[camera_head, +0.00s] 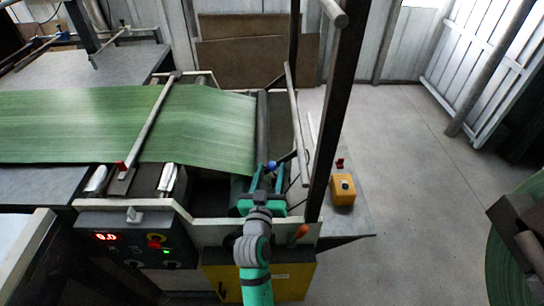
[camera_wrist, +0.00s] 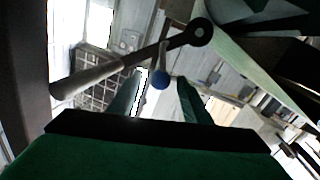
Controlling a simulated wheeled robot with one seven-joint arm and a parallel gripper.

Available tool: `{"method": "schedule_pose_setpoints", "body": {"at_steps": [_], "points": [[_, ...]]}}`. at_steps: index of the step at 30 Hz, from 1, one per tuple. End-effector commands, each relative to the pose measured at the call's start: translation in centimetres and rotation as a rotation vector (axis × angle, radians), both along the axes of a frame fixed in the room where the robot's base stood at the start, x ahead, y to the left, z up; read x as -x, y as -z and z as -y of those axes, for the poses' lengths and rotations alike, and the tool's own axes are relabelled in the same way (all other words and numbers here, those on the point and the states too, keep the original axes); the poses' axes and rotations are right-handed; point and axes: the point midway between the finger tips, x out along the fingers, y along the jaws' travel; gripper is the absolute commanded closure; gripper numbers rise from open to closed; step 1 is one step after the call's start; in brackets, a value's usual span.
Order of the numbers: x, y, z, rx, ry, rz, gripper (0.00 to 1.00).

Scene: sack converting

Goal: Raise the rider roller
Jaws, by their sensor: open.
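A blue ball knob (camera_head: 271,166) on a dark lever shows just beyond my gripper (camera_head: 270,175), at the right end of the machine. In the wrist view the blue knob (camera_wrist: 160,80) appears between the fingertips, with open space at both sides. My gripper is open and empty; I cannot tell whether the knob is within its reach. A long light grey roller or bar (camera_head: 297,120), perhaps the rider roller, slants beside a dark roller (camera_head: 262,120) at the end of the green web (camera_head: 150,125). In the wrist view a dark arm with a grey cylinder (camera_wrist: 88,80) crosses beyond the fingers.
A dark upright post (camera_head: 335,120) stands close to the right of my gripper. An orange-tipped handle (camera_head: 301,231) is near my arm. A control panel (camera_head: 130,240) with a red display is at left. A yellow button box (camera_head: 342,190) stands right.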

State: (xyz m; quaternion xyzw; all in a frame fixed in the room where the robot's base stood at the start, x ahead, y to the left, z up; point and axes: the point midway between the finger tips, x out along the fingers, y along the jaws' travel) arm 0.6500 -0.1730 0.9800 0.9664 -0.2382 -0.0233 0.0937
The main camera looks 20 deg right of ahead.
Motion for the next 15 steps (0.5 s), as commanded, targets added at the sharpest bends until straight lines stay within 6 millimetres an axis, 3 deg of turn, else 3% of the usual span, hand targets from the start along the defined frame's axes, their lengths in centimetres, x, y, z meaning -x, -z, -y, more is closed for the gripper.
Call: {"method": "schedule_pose_setpoints", "body": {"at_steps": [6, 15], "points": [[-3.4, -0.1, 1.6, 0.0, -0.003, 0.0, 0.56], [-5.6, -0.1, 2.4, 0.0, -0.007, 0.001, 0.56]]}}
